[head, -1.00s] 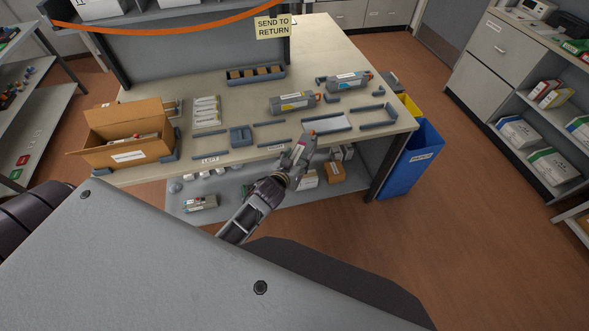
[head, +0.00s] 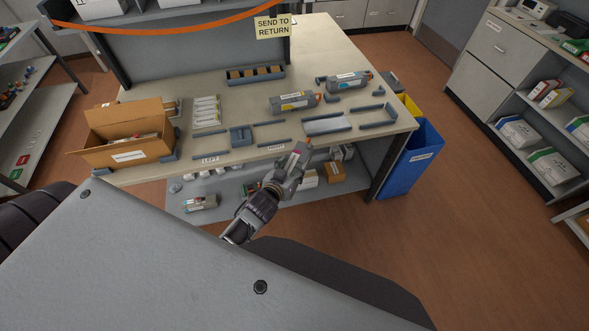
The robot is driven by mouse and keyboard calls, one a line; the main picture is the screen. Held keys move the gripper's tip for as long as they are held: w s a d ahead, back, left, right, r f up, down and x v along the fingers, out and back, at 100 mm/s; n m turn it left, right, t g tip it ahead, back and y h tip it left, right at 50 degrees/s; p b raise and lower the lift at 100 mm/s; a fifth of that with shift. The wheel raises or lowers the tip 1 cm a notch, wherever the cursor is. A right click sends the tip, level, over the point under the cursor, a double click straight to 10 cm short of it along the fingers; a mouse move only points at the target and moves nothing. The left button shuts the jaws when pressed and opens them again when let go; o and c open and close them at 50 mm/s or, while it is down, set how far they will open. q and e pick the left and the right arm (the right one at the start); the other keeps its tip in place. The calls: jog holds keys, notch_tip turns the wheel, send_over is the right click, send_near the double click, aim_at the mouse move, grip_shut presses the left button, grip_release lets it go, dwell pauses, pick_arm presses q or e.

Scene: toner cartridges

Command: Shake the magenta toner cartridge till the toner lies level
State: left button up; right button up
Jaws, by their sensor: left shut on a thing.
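The magenta toner cartridge (head: 297,158) is a grey body with a small red-pink label and an orange tip. It is tilted, its orange tip pointing up and away from me, in front of the table's near edge. My left gripper (head: 287,174) is shut on its lower end and hides part of it. The toner inside cannot be seen. A yellow-labelled cartridge (head: 293,102) and a blue-labelled cartridge (head: 345,82) lie on the table (head: 225,175). My right gripper is not in view.
An open cardboard box (head: 127,157) stands at the table's left. Grey holders, including an empty tray (head: 327,124), and low rails lie along the front. A lower shelf (head: 235,203) holds boxes below the held cartridge. A blue bin (head: 412,162) stands at the right.

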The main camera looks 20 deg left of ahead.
aim_at(300, 153)
pick_arm(q)
jog(key=shift+w+r, duration=0.1)
jog(key=shift+w, duration=2.95)
jog(key=shift+s, duration=0.15)
jog(key=shift+s, duration=2.9)
jog(key=shift+w, duration=0.15)
jog(key=shift+w, duration=2.9)
jog(key=shift+s, duration=0.15)
jog(key=shift+s, duration=2.9)
jog(key=shift+w, duration=0.15)
